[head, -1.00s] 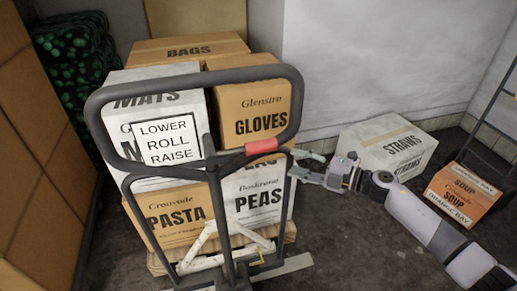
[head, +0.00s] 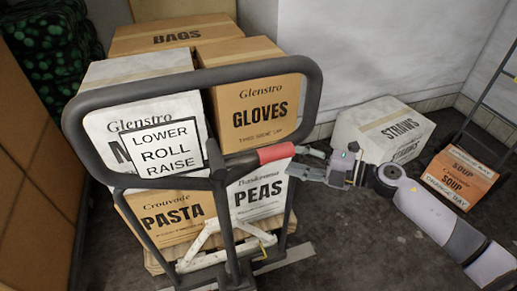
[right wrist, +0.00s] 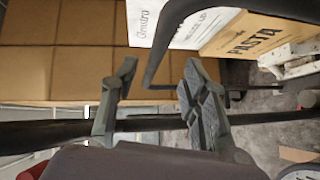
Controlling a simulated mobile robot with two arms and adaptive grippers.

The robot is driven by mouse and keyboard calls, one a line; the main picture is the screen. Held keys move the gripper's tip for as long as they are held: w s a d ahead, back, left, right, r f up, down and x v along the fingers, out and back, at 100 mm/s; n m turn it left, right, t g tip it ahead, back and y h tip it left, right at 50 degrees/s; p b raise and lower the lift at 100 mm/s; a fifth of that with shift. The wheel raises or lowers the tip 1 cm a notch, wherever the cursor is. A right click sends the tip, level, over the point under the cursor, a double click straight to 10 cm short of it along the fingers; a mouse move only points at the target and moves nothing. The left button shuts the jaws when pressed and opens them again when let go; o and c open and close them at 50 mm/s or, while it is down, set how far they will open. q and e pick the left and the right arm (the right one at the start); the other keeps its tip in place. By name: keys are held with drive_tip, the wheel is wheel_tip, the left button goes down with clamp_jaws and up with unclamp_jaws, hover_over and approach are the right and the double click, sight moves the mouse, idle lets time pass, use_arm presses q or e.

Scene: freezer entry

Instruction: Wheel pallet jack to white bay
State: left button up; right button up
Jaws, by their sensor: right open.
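The pallet jack's dark looped handle (head: 318,100) stands upright in front of a loaded pallet (head: 157,262). Its sign (head: 165,148) reads LOWER, ROLL, RAISE. A red grip (head: 275,153) sits at the lower right of the loop. My right gripper (head: 304,163) is open, just right of the red grip; I cannot tell whether it touches. In the right wrist view, a dark bar (right wrist: 155,124) crosses the span of the open fingers (right wrist: 160,88); it does not appear clasped. My left gripper is out of view, and no white bay is identifiable.
The pallet carries several boxes, including PASTA (head: 172,217), PEAS (head: 258,196) and GLOVES (head: 260,112). Brown panels (head: 35,190) flank the left. Some floor is bare at lower right.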

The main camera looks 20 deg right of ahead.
drive_tip(key=p+x, duration=0.1)
drive_tip(key=x, duration=0.9)
drive_tip(key=shift+d+r, duration=0.1)
drive_tip(key=shift+w+a, duration=0.35)
drive_tip(key=shift+w, duration=0.05)
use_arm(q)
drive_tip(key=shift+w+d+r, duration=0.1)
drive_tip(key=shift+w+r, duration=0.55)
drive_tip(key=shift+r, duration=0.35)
use_arm(e)
drive_tip(key=shift+f, duration=0.2)
drive_tip(key=shift+c, duration=0.2)
clamp_jaws()
